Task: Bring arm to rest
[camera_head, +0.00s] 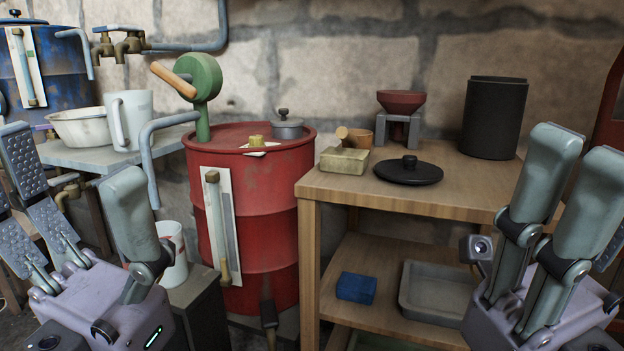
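My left gripper (85,205) is at the lower left, fingers up. Its textured fingers on the left stand well apart from the single finger on the right. It is open and empty, in front of the small grey table. My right gripper (590,200) is at the lower right, in front of the wooden shelf's right end. Its two near fingers point up and show their backs. Textured pads face right with nothing against them. It looks open and empty, though its far side is cut off by the picture edge.
A red drum (265,275) with a green hand pump (203,80) stands in the middle. The wooden shelf (440,187) holds a black lid (408,170), a black pot (494,118) and a red funnel (401,102). A white mug (172,250) stands close beside my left gripper.

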